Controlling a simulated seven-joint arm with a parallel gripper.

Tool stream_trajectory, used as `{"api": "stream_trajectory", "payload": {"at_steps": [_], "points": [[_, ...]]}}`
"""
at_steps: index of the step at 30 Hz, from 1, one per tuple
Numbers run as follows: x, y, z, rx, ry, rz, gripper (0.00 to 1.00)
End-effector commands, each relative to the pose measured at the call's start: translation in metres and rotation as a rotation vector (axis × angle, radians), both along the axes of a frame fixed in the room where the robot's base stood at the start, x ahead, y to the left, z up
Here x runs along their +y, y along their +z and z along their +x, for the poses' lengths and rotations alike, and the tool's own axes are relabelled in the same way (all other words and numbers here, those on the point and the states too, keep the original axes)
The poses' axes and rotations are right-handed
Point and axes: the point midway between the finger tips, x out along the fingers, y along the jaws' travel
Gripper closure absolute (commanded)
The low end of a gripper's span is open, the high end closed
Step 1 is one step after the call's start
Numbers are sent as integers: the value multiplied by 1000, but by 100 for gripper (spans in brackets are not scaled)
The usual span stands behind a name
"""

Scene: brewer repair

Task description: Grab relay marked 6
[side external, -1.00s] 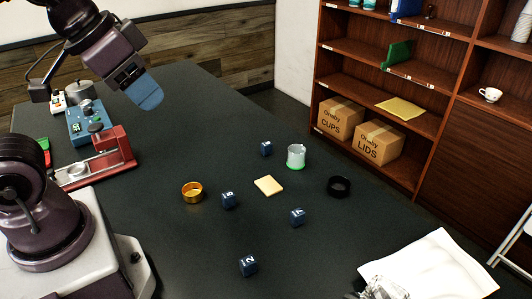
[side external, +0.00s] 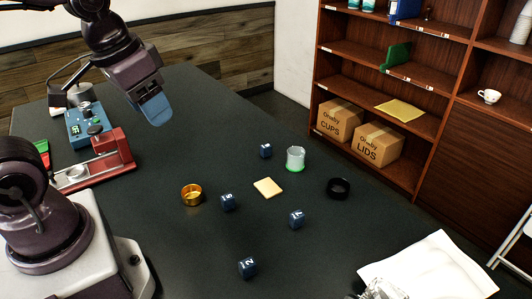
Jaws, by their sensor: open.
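Several small dark blue cubes with white markings, which look like the relays, lie apart on the dark table. One relay (side external: 228,202) right of the gold ring has a digit that could be 5 or 6. The front relay (side external: 248,267) reads 2. The relay on the right (side external: 296,219) seems to read 7. The marking on the far relay (side external: 265,150) is too small to read. My gripper (side external: 157,112) has blue fingers and is open and empty, raised above the table, to the left of and behind the relays.
A gold ring (side external: 191,195), a pale yellow square (side external: 267,187), a clear cup with green base (side external: 295,159) and a black ring (side external: 338,188) lie among the relays. A red device (side external: 100,160) and blue device (side external: 88,125) stand at left. White paper (side external: 430,270) lies front right.

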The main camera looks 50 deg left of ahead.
Motion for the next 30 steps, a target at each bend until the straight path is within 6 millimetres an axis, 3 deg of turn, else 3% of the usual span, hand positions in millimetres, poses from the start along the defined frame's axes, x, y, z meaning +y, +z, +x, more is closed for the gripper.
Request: {"api": "stream_trajectory", "payload": {"at_steps": [8, 17, 23, 30], "points": [[2, -67, 38, 278, 349, -373, 47], [5, -133, 103, 416, 869, -934, 47], [35, -184, 155, 405, 1315, -1347, 47], [102, -251, 203, 240, 1894, -1788, 47]]}}
